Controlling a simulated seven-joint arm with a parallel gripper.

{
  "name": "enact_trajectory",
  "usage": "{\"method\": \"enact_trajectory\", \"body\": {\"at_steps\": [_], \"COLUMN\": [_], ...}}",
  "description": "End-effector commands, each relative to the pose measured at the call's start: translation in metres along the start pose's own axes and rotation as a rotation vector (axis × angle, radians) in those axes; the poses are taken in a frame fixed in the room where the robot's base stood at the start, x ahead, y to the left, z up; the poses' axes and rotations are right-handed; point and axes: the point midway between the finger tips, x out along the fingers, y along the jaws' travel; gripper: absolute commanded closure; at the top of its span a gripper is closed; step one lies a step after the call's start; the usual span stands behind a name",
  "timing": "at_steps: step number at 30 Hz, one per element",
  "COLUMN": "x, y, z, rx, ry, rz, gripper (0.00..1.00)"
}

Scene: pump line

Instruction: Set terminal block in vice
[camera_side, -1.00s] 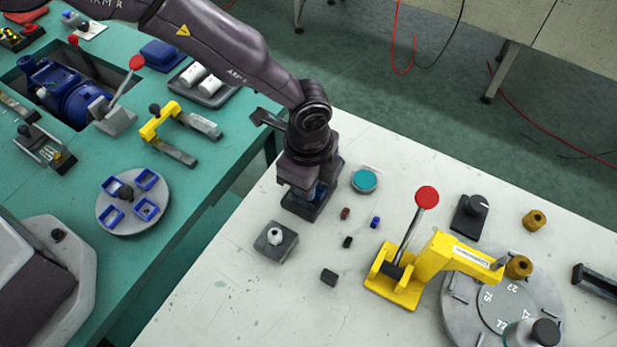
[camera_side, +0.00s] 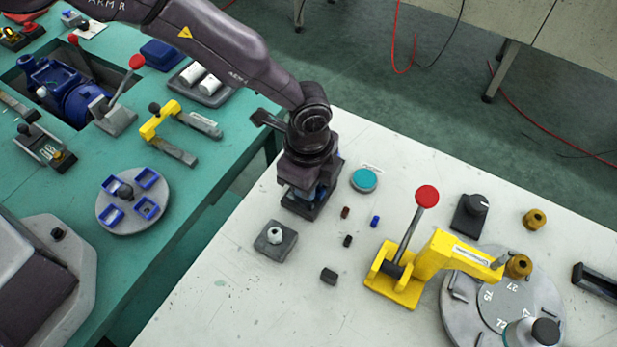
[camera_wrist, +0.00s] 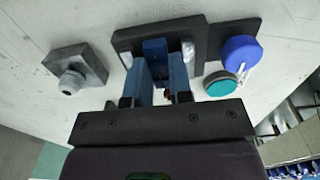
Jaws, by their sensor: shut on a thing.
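The terminal block (camera_wrist: 155,48) is a small dark-blue piece at the fingertips of my gripper (camera_wrist: 159,66) in the wrist view. My gripper is shut on it. The vice (camera_wrist: 124,40) is a dark grey body with bright metal faces on either side of the block. The block appears between these faces; I cannot tell whether it rests on the vice floor. In the side view my gripper (camera_side: 311,190) points down over the vice (camera_side: 300,210), and the fingers and block are mostly hidden there.
A grey block with a pale knob (camera_side: 275,238) stands left of the vice. A teal disc (camera_side: 364,180) lies to its right; a blue round cap (camera_wrist: 240,52) shows nearby in the wrist view. Several small pieces (camera_side: 346,212) lie in front, with a yellow lever clamp (camera_side: 395,285) further right.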

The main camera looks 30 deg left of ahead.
Motion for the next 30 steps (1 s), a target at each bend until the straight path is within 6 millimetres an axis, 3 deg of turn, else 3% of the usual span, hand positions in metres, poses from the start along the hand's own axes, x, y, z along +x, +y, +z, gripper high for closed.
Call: {"method": "enact_trajectory", "body": {"at_steps": [14, 15, 18, 29, 30], "x": [0.001, 0.001, 0.001, -0.011, -0.014], "y": [0.000, 0.000, 0.000, 0.001, 0.001], "z": [0.000, 0.000, 0.000, 0.000, -0.001], "rx": [0.000, 0.000, 0.000, 0.000, 0.000], "ry": [0.000, 0.000, 0.000, -0.001, 0.000], "rz": [0.000, 0.000, 0.001, 0.003, 0.003], "gripper": [0.97, 0.78, 0.56, 0.57, 0.50]}}
